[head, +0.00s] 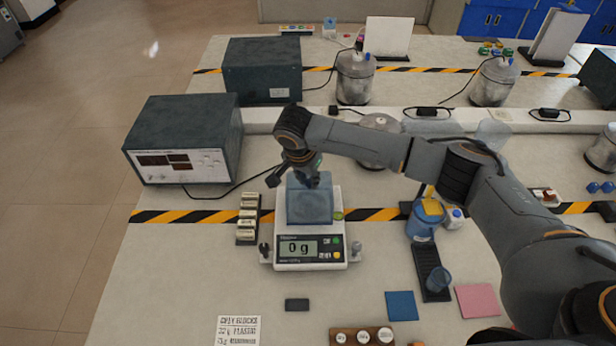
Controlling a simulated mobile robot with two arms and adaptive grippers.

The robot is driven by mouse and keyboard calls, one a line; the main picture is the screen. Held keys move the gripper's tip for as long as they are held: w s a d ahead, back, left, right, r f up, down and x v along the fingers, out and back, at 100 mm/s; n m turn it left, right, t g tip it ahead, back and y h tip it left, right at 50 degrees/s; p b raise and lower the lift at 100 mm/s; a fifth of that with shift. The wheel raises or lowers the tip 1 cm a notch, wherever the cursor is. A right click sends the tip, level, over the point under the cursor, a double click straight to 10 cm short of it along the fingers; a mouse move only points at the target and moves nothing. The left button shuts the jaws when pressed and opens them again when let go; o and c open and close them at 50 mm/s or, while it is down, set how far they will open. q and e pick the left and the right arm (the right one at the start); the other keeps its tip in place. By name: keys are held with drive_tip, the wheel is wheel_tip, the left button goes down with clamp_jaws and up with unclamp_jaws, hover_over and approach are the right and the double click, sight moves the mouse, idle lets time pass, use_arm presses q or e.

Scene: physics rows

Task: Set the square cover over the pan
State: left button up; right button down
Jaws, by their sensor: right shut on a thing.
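The square cover (310,205) is a blue-grey box shape, upright, in the middle of the head view. My right gripper (308,182) is shut on its top from above. The cover is in line with the pan area of the white scale (340,252), behind its display, which reads 0 g. The pan itself is hidden by the cover. I cannot tell whether the cover rests on the scale or hangs just above it. My left gripper is not in view.
A rack of small blocks (248,222) stands close left of the scale, with a grey instrument box (185,140) behind it. A blue container (421,226) and a dark tray (430,268) are to the right. Blue (402,306) and pink (478,301) squares lie in front.

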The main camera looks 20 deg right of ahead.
drive_tip(key=shift+f, duration=0.1)
unclamp_jaws()
idle(0.4)
idle(0.4)
wheel_tip(320, 180, up, 5)
drive_tip(key=p, duration=0.6)
drive_tip(key=shift+r, duration=0.2)
wheel_tip(320, 180, up, 3)
drive_tip(key=p, duration=0.2)
drive_tip(key=shift+f+p, duration=0.15)
drive_tip(key=shift+p, duration=0.15)
drive_tip(key=shift+f, duration=0.1)
drive_tip(key=shift+s, duration=0.1)
